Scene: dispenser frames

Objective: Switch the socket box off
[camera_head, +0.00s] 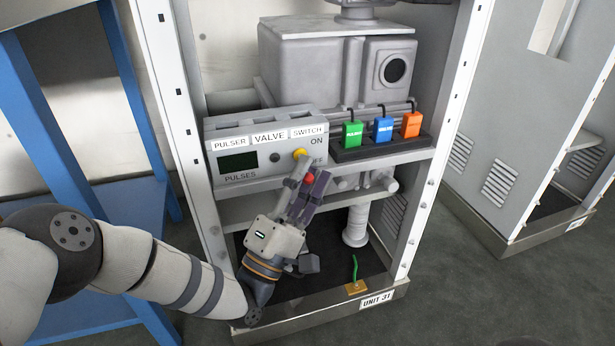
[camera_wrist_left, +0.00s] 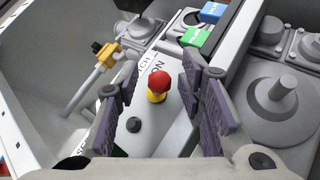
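The socket box (camera_head: 255,162) is a grey box labelled PULSER, VALVE and SWITCH, on a shelf in the rack frame. Its switch has a yellow base (camera_head: 300,153) and a red tip (camera_head: 308,177), beside ON and partly covered OFF lettering. The red and yellow switch (camera_wrist_left: 158,85) also shows in the left wrist view; I cannot tell its exact setting. My left gripper (camera_head: 309,176) is open at the switch, with a finger on either side of it. In the wrist view no finger visibly touches it. My right gripper is out of view.
Green (camera_head: 352,134), blue (camera_head: 382,129) and orange (camera_head: 411,124) plugs stand in a dark holder right of the box. A grey machine (camera_head: 310,65) is behind. White rack posts flank the shelf. A green stalk on a brass block (camera_head: 356,288) stands below.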

